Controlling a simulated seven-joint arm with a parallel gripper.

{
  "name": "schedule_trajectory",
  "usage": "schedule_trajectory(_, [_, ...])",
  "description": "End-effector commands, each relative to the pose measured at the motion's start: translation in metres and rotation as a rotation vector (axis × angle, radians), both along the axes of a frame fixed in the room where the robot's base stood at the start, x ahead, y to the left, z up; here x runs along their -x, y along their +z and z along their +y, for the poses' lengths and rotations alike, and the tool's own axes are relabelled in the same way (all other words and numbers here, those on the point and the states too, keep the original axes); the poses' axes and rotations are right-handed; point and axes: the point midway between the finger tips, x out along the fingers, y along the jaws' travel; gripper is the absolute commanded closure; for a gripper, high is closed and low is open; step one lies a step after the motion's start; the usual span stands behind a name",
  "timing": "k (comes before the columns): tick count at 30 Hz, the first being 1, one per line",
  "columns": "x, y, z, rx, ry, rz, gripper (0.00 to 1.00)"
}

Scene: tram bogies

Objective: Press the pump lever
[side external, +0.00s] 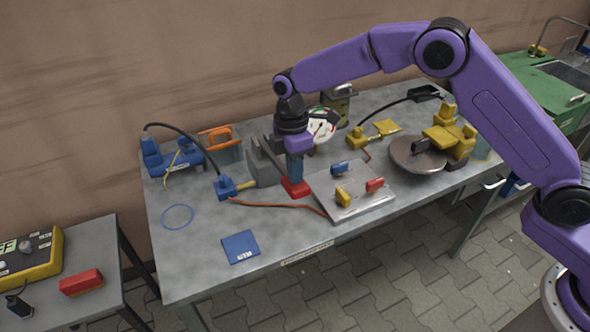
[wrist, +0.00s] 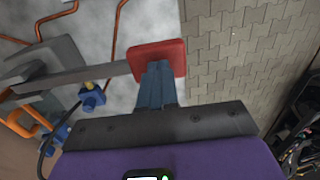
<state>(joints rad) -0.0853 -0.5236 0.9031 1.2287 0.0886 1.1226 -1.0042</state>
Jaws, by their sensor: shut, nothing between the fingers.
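The pump lever is a grey bar ending in a red pad; the red pad (side external: 295,188) is near the middle of the table, below my gripper. In the wrist view the grey bar runs left from the red pad (wrist: 172,50) to a grey body (wrist: 48,55). That grey pump body (side external: 261,163) stands just left of my gripper in the side view. My gripper (side external: 295,179) points down, shut and empty, with its fingertips (wrist: 156,66) over the red pad, touching or very close; I cannot tell which. The fingers hide part of the pad.
A pale plate (side external: 350,207) with blue, yellow and red blocks lies right of the lever. A blue connector (side external: 226,187) and an orange hose (side external: 275,206) are at left. A grey disc (side external: 418,157) and yellow parts stand at right. The table's front left is mostly clear around a blue card (side external: 240,246).

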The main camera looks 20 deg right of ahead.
Motion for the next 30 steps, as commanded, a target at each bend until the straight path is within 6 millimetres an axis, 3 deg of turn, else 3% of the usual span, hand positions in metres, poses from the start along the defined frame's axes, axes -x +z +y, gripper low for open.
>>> schedule_trajectory(17, [0.003,-0.007,0.0,0.001,0.0,-0.022,1.0])
schedule_trajectory(30, [0.014,-0.054,0.0,0.004,0.004,-0.225,1.0])
